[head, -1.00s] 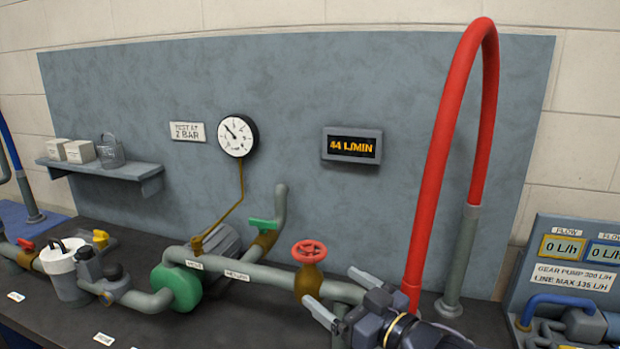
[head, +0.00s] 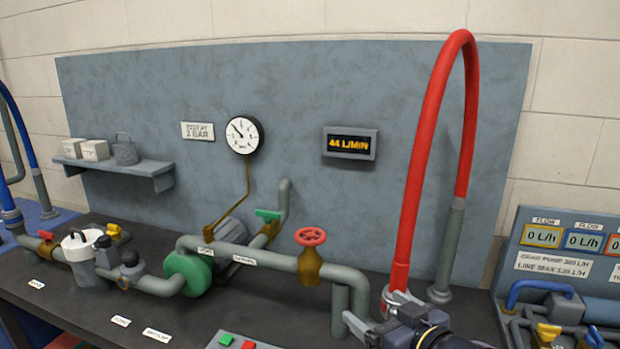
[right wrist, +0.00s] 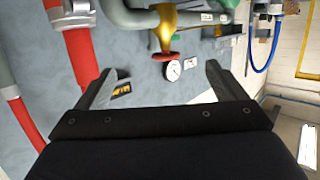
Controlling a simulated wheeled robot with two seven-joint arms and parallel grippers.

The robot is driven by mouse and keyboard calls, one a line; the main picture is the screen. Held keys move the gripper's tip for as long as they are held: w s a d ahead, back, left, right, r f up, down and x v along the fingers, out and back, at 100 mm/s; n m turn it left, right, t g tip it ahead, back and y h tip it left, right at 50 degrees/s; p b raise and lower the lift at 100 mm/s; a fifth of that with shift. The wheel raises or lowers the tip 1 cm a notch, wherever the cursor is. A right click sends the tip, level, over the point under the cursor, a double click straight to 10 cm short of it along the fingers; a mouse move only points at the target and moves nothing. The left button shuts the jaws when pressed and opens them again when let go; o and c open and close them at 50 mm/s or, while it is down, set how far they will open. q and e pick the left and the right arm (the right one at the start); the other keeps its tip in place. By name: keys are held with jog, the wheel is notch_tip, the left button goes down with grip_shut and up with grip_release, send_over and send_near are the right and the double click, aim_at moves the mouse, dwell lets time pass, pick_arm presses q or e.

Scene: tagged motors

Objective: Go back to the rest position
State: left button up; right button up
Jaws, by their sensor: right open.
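My right gripper (head: 372,312) is at the lower right of the head view, in front of the pipework and near the foot of the red hose (head: 416,190). Its two fingers are spread and nothing is between them. In the right wrist view the open fingers (right wrist: 158,85) also show empty, with the red valve wheel (right wrist: 166,56) beyond them. In the head view the red valve wheel (head: 310,237) sits on its brass body, left of the gripper and apart from it. My left gripper is not in view.
The pump line with a green pump (head: 188,274) runs along the dark bench (head: 75,309). A display (head: 350,144) reads 44 L/MIN, beside a round gauge (head: 244,135). Another rig with flow displays (head: 541,236) stands at the right.

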jog(key=s+d+f+m+g+h, duration=0.3)
jog(key=s+d+f+m+h, duration=0.15)
jog(key=s+d, duration=0.4)
jog(key=s+f+m+g, duration=0.1)
jog(key=s+f+g, duration=0.1)
jog(key=s, duration=0.5)
jog(key=s+f+m+g+y+p, duration=0.1)
jog(key=s+f+g, duration=0.1)
jog(key=s, duration=0.5)
jog(key=shift+s+g, duration=0.15)
jog(key=shift+g, duration=0.35)
dwell(5.2)
